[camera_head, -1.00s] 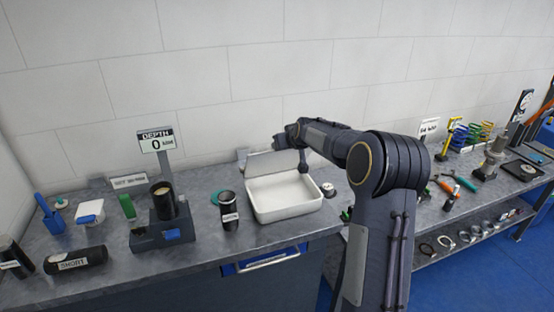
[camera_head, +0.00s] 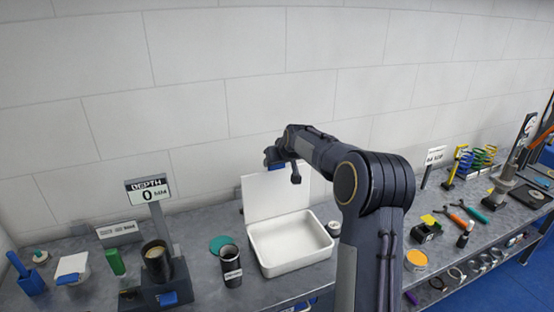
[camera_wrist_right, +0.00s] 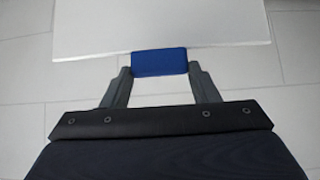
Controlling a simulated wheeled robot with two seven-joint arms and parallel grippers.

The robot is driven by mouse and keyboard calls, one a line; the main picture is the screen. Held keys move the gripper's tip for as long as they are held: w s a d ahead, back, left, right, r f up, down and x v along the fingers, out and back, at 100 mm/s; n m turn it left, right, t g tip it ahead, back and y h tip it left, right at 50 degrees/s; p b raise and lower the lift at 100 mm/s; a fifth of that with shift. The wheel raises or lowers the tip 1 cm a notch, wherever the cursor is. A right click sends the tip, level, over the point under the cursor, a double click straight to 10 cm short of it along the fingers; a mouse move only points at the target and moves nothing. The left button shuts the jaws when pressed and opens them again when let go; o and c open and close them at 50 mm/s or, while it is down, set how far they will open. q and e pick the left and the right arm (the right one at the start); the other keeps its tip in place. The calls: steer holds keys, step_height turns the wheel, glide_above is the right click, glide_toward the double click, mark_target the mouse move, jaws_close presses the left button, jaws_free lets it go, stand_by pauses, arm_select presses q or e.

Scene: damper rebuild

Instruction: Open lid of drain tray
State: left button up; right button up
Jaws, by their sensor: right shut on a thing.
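The white drain tray (camera_head: 262,262) stands on the bench, open and empty inside. Its white lid (camera_head: 262,196) stands about upright along the tray's back edge, near the wall. My right gripper (camera_head: 284,168) is at the lid's top edge. In the right wrist view my right gripper (camera_wrist_right: 160,72) is shut on the lid's blue tab (camera_wrist_right: 160,62), and the white lid (camera_wrist_right: 160,25) extends beyond it. My left gripper is not in view.
A dark cylinder (camera_head: 231,268) stands just left of the tray, with a teal disc (camera_head: 220,244) behind it. The depth gauge stand (camera_head: 160,215) is further left. Pliers (camera_head: 470,212) and other tools lie on the right. The tiled wall is close behind.

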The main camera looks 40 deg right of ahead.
steer(key=shift+w+r, duration=0.1)
steer(key=shift+r, duration=0.25)
steer(key=o, duration=1.2)
steer(key=shift+c, duration=0.2)
steer(key=shift+o, duration=1.2)
steer(key=shift+f, duration=0.15)
steer(key=b+v, duration=0.2)
steer(key=v, duration=0.6)
